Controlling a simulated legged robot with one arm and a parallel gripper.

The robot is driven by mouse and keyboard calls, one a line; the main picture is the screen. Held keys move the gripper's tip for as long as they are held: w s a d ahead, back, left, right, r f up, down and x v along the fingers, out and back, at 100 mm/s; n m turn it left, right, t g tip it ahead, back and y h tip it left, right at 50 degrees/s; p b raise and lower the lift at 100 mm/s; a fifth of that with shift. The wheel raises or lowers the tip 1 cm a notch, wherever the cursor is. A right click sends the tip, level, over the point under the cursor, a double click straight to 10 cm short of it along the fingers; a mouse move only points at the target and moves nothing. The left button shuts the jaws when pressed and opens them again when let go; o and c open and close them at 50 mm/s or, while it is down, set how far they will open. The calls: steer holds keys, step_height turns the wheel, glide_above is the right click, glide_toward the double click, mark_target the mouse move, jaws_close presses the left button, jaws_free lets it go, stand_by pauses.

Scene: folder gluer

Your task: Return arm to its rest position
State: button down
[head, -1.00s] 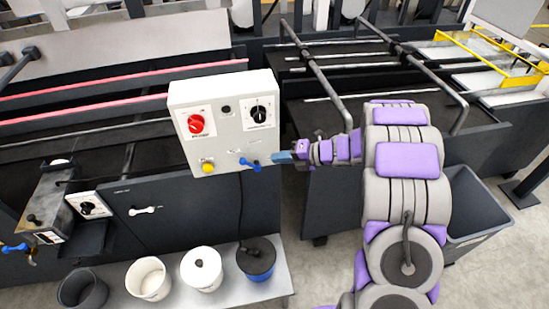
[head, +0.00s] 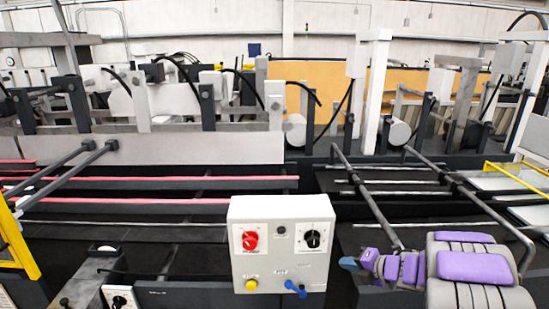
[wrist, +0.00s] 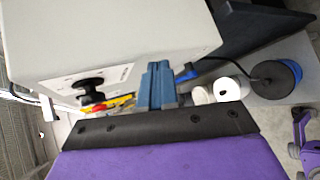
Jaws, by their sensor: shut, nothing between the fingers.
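My gripper (head: 349,263) shows in the head view at the lower right, just right of the white control box, with its blue fingertips pointing left. In the wrist view my gripper (wrist: 160,84) shows its blue fingers side by side and shut, with nothing between them. My purple and grey arm reaches in from the bottom right corner. The control box (head: 296,226) carries a red rotary knob (head: 250,240), a black rotary knob (head: 313,239), a yellow button (head: 251,285) and a blue lever (head: 295,288). I cannot tell from these views whether my fingers touch the box.
The folder gluer's dark bed (head: 110,230) with red belts (head: 150,206) lies left and behind the box. Metal rods (head: 370,200) cross the bed on the right.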

steer(key=s+d+r+m+t+h, duration=0.2)
steer(key=d+r+m+h, duration=0.9)
steer(key=m, duration=0.2)
steer(key=s+d+r+m+g+h, duration=0.1)
steer(key=s+m+g+h, duration=0.1)
steer(key=s+m, duration=0.4)
steer(key=s+a+f+m+g+y, duration=0.1)
steer(key=s+a+f+m+g, duration=0.1)
steer(key=s+a, duration=0.5)
steer(key=s+a+f+m+g+y, duration=0.2)
steer(key=s+a+m+g, duration=0.2)
steer(key=s, duration=1.3)
steer(key=s+a+f+m+g+y, duration=0.2)
steer(key=s+a+m+g, duration=0.2)
steer(key=s+a, duration=0.6)
steer(key=s+g, duration=0.1)
steer(key=s, duration=0.2)
